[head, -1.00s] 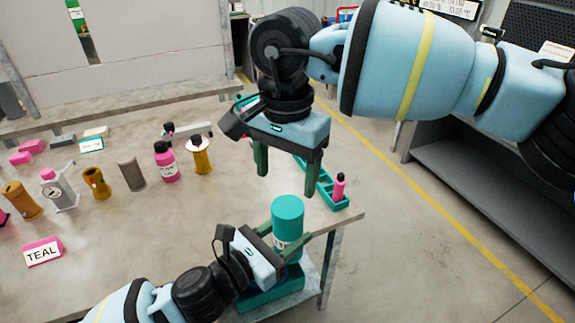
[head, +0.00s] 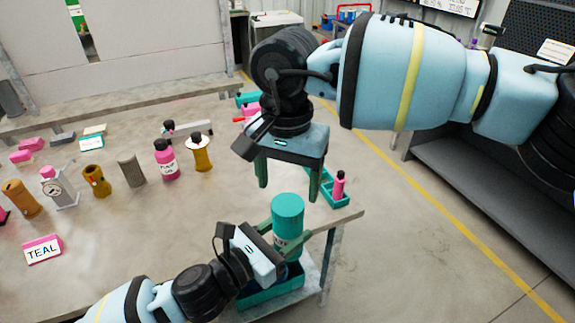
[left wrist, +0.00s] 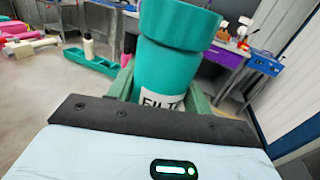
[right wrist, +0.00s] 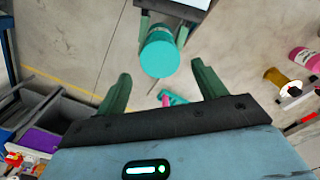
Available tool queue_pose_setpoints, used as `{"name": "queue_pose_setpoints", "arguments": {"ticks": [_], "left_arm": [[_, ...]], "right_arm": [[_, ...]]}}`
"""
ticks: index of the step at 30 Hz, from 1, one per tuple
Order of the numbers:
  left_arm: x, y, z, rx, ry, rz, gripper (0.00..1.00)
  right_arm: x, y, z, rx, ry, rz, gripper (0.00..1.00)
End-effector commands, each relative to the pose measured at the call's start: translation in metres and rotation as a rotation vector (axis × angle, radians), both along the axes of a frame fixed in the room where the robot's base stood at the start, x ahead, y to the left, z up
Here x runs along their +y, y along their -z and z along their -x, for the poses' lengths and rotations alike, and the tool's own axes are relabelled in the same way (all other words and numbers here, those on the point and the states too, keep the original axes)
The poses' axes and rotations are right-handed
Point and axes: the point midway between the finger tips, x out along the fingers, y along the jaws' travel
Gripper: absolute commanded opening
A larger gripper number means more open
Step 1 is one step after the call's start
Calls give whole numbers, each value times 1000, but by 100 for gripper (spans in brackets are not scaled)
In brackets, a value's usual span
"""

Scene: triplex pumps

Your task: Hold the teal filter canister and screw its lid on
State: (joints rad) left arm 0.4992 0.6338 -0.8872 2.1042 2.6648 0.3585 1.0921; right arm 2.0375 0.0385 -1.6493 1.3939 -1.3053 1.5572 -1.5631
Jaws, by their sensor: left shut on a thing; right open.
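The teal filter canister (head: 288,246) is upright, with a white label partly readable in the left wrist view (left wrist: 160,103). My left gripper (head: 298,230) is shut around its body from the side. The wider teal lid (head: 288,206) sits on top of the canister; whether it is threaded tight cannot be told. My right gripper (head: 288,190) is open and empty, pointing down just above the lid, apart from it. In the right wrist view the round lid top (right wrist: 159,54) appears beyond the open fingers.
A teal tray (head: 262,295) lies below the canister near the table corner. Another teal tray (head: 335,199) with a pink bottle (head: 339,184) stands behind. The middle of the table is clear.

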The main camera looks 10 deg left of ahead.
Motion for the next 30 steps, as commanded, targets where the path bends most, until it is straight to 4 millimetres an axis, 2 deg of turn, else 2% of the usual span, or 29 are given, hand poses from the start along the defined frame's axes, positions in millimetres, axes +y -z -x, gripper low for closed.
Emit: {"name": "queue_pose_setpoints", "arguments": {"ticks": [3,9,15,22,23,30], "left_arm": [[0,-1,0,-2,0,1,0],[0,-1,0,-2,0,1,0],[0,-1,0,-2,0,1,0],[0,-1,0,-2,0,1,0],[0,-1,0,-2,0,1,0],[0,-1,0,-2,0,1,0]], "right_arm": [[-1,19,0,0,-1,2,70],[-1,41,0,1,0,2,70],[-1,49,0,-1,0,0,70],[-1,49,0,-1,0,0,70],[-1,49,0,-1,0,0,69],[-1,49,0,-1,1,1,37]]}}
